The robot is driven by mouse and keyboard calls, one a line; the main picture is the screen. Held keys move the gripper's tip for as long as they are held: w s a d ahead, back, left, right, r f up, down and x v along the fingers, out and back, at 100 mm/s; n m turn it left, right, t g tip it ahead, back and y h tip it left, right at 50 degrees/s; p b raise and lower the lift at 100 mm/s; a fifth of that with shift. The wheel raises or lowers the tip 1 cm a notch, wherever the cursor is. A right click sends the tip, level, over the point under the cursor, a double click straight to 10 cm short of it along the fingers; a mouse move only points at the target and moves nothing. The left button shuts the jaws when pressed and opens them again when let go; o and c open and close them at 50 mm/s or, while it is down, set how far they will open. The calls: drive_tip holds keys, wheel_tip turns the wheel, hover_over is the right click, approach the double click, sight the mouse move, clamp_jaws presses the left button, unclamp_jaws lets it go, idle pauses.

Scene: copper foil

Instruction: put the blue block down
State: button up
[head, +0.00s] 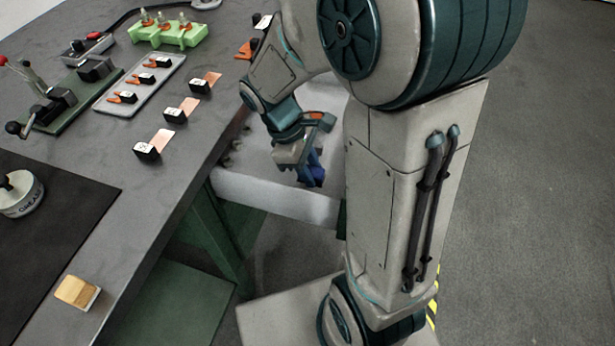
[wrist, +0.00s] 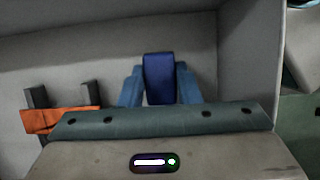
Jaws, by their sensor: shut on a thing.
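My gripper (head: 309,166) is shut on the blue block (head: 316,176). The wrist view shows the dark blue block (wrist: 159,78) upright between the two blue fingers. In the head view my gripper points down over a pale grey open drawer or bin (head: 275,196) at the table's side. Pale grey walls (wrist: 60,58) surround the block in the wrist view. I cannot tell whether the block touches the bottom, which is mostly hidden by my arm.
An orange piece with dark posts (wrist: 55,120) shows left of my gripper in the wrist view. The dark table (head: 190,150) holds black clamps with copper strips, a grey tray (head: 124,108), a green rack (head: 185,36) and a wooden block (head: 76,291). Its front-left has free room.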

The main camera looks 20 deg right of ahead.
drive_tip(key=shift+f+b, duration=0.5)
drive_tip(key=shift+f, duration=1.2)
drive_tip(key=shift+f, duration=0.15)
drive_tip(key=o, duration=1)
drive_tip(key=p+v, duration=0.4)
drive_tip(key=v, duration=0.8)
drive_tip(key=shift+s+d+r+m+t+y, duration=0.25)
drive_tip(key=shift+s+d+m+t+y, duration=0.4)
drive_tip(key=shift+s+m, duration=1)
drive_tip(key=shift+s+d+r+m+t+y, duration=0.3)
drive_tip(key=shift+s+d+m+t+y, duration=0.35)
drive_tip(key=shift+s+m, duration=0.95)
drive_tip(key=shift+s+d+r+m+t+y, duration=0.25)
drive_tip(key=shift+s+d+m+t+y, duration=0.65)
drive_tip(key=shift+m, duration=1.25)
